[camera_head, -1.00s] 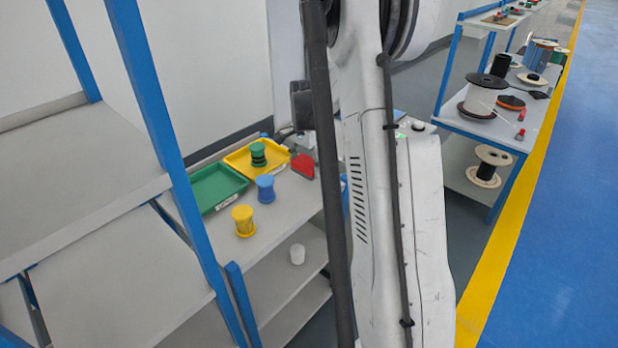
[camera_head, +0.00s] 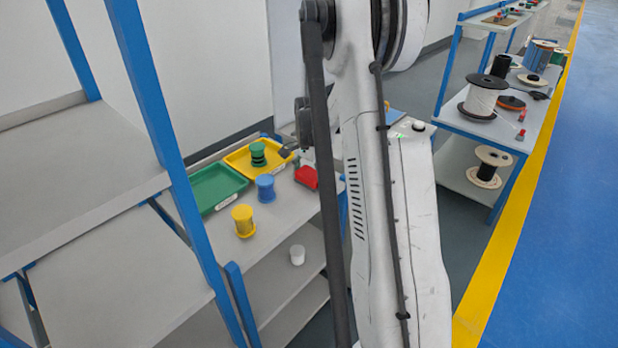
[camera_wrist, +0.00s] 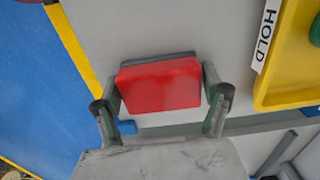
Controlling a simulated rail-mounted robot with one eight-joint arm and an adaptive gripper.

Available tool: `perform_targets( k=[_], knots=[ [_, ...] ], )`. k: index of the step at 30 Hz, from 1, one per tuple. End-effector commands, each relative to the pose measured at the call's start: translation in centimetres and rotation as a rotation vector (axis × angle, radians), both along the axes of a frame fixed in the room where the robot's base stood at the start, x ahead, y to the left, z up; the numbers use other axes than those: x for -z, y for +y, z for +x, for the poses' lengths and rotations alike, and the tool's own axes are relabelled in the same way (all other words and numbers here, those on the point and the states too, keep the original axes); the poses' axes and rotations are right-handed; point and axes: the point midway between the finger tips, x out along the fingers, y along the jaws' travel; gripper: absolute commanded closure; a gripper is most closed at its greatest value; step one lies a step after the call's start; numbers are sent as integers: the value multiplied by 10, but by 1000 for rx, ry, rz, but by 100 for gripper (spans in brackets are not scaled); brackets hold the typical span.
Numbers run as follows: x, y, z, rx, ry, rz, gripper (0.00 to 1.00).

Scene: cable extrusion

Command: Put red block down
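The red block (camera_head: 306,177) shows in the head view at the right end of the grey table, by the yellow tray. In the wrist view the red block (camera_wrist: 160,86) sits between the two fingers of my gripper (camera_wrist: 161,76), one finger at each short side. The fingers appear closed against its sides. A dark grey strip runs along its far edge. I cannot tell whether its underside touches the table. In the head view my gripper is small and partly hidden behind my arm.
A yellow tray (camera_head: 240,163) holds a green spool (camera_head: 258,155), with an empty green tray (camera_head: 206,183) beside it. A blue spool (camera_head: 265,188) and a yellow spool (camera_head: 243,221) stand on the table (camera_head: 290,207). The table edge lies close to the block.

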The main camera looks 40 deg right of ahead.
Motion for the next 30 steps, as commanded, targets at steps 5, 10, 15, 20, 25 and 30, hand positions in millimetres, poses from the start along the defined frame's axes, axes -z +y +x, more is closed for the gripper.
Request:
perform_targets(
  k=[5, 10, 15, 20, 25, 30],
  knots=[
    [-1, 0, 0, 0, 0, 0, 9],
    [-1, 0, 0, 0, 0, 0, 9],
    [-12, 0, 0, 0, 0, 0, 9],
    [-41, 0, 0, 0, 0, 0, 9],
    [-76, 0, 0, 0, 0, 0, 9],
    [-104, 0, 0, 0, 0, 0, 9]
  ],
)
